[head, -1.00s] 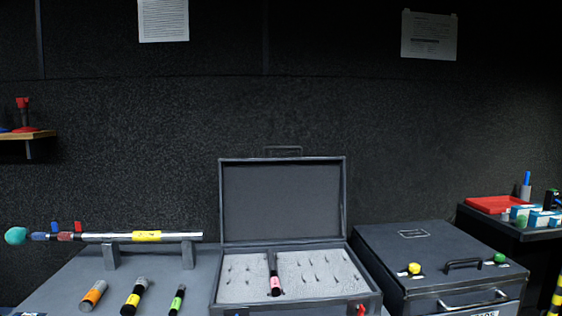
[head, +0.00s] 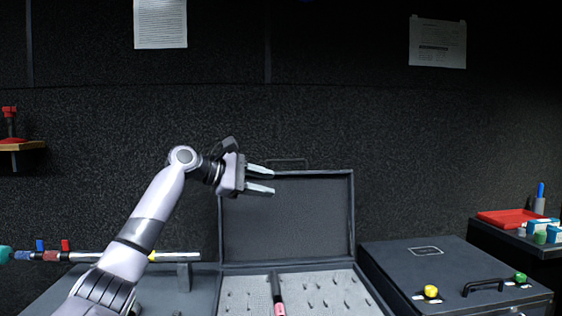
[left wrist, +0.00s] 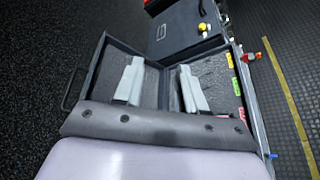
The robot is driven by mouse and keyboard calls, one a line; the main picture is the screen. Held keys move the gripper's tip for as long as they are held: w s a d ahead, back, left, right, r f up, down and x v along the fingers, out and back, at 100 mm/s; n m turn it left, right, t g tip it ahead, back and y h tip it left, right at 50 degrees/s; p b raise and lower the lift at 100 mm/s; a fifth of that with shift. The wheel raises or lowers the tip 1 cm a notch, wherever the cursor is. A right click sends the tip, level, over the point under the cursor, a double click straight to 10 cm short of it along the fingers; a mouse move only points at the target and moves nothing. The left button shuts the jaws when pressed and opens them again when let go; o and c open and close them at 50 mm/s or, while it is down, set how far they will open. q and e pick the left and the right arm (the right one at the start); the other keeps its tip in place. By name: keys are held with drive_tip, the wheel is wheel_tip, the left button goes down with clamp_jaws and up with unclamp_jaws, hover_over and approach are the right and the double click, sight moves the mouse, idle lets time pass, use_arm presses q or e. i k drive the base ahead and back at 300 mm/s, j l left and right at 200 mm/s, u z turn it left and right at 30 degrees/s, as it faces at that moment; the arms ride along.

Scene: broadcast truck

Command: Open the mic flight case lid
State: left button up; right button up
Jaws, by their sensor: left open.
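The mic flight case (head: 342,284) stands on the bench with its lid (head: 310,222) open and upright at the back. Grey foam with several slots fills the base, and one black mic with a pink band (head: 279,304) lies in it. The left wrist view also shows the open case (left wrist: 92,85). My left gripper (head: 272,181) is open and empty, at the lid's upper left edge in the head view. I cannot tell whether it touches the lid. My right gripper is not in view.
A closed dark case (head: 450,262) with yellow and green knobs and a handle stands to the right. A silver tube on stands (head: 182,257) is at left, partly behind my arm. A red tray (head: 508,218) is at far right.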

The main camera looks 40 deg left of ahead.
sight(309, 218)
drive_tip(key=i+j, duration=0.25)
drive_tip(key=j, duration=0.15)
drive_tip(key=i+j, duration=0.3)
drive_tip(key=j, duration=0.15)
drive_tip(key=i+j, duration=0.25)
drive_tip(key=j, duration=0.15)
